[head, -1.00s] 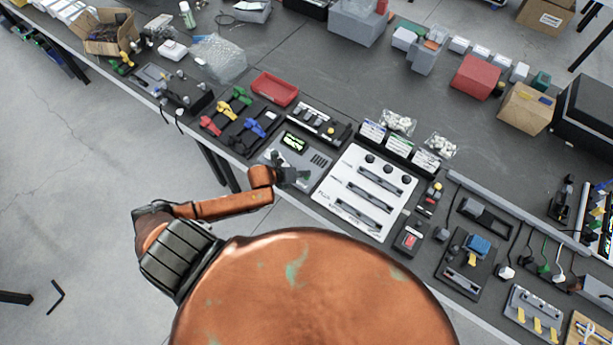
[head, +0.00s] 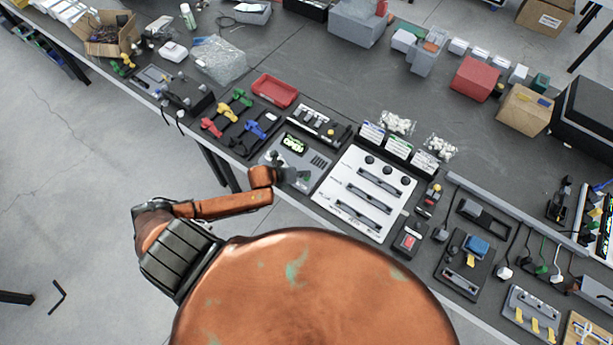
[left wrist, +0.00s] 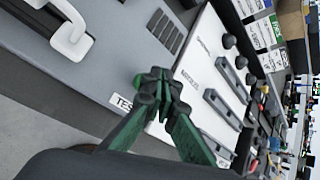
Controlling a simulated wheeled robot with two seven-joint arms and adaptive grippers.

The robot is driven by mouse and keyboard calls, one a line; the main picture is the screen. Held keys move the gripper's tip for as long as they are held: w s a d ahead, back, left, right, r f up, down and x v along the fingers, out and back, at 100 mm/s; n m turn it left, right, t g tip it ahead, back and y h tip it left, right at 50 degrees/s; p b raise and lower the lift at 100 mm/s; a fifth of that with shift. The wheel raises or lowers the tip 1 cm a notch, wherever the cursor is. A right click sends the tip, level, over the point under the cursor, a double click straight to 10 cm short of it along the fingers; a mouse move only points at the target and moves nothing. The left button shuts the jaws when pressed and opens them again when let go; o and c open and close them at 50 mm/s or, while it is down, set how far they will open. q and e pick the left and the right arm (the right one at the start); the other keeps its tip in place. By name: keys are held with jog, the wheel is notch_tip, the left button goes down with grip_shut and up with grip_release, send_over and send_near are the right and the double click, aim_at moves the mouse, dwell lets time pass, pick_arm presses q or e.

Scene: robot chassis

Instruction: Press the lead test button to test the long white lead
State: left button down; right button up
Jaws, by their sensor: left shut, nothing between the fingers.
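The grey tester panel (head: 318,180) lies at the front edge of the bench, with a lit green display (head: 293,144) that appears to read OPEN. My left gripper (head: 300,178) is over the panel's front part, shut and empty. In the left wrist view its green and black fingertips (left wrist: 158,84) are together beside a TEST label (left wrist: 122,102). The button itself is hidden behind the fingers, so I cannot tell whether they touch it. A white looped piece (left wrist: 72,38), possibly part of the white lead, lies on the panel at upper left. My right gripper is out of view.
A white panel (head: 345,200) with slots and dark knobs adjoins the tester on the right. Colored clamps (head: 238,120) and a red tray (head: 275,91) are behind to the left. A red-button box (head: 409,238) stands further right.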

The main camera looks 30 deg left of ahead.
aim_at(305, 178)
pick_arm(q)
jog(key=shift+r, duration=0.2)
notch_tip(305, 178, up, 5)
jog(key=p, duration=0.4)
jog(key=shift+p, duration=0.35)
jog(key=shift+f, duration=0.1)
dwell(0.5)
